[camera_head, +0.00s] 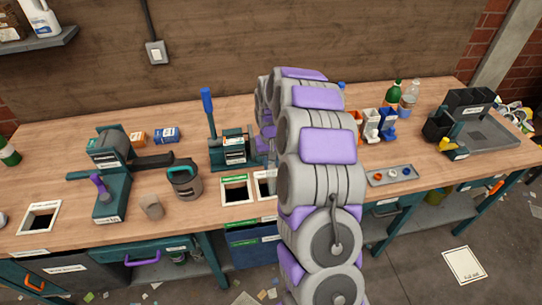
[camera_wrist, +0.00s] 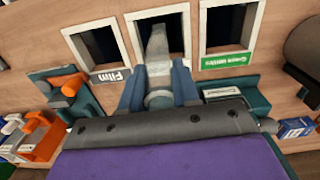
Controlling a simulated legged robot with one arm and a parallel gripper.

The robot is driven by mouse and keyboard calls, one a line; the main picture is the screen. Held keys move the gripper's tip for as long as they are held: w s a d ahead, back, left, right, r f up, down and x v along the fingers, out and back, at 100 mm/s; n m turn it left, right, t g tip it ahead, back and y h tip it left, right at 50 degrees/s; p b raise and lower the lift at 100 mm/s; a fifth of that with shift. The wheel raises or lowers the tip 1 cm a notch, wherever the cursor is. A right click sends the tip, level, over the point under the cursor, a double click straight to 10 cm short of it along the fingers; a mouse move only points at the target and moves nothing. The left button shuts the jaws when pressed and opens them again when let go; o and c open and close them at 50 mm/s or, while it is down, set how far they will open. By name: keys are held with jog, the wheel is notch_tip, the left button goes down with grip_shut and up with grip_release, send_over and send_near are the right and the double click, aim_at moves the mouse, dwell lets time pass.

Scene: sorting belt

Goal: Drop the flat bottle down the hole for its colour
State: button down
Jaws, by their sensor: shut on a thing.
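The flat bottle (camera_wrist: 156,45) looks clear grey in the wrist view. The middle hole's label is hidden. The left hole (camera_wrist: 84,26) is labelled "Film", and the right hole (camera_wrist: 204,30) has a green label (camera_wrist: 222,62) reading "Green bottles". In the head view, the green-labelled hole (camera_head: 237,179) shows left of my arm, which hides my gripper and the bottle.
Right of my arm are a small tray (camera_head: 391,176), orange, white and blue dispensers (camera_head: 371,122), and a green bottle (camera_head: 393,95).

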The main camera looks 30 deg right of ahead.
jog(key=shift+f, duration=0.55)
jog(key=c, duration=0.8)
grip_release()
jog(key=shift+o, duration=0.2)
notch_tip(320, 180, up, 17)
jog(key=p, duration=0.3)
jog(key=shift+r, duration=0.15)
jog(key=shift+w, duration=0.1)
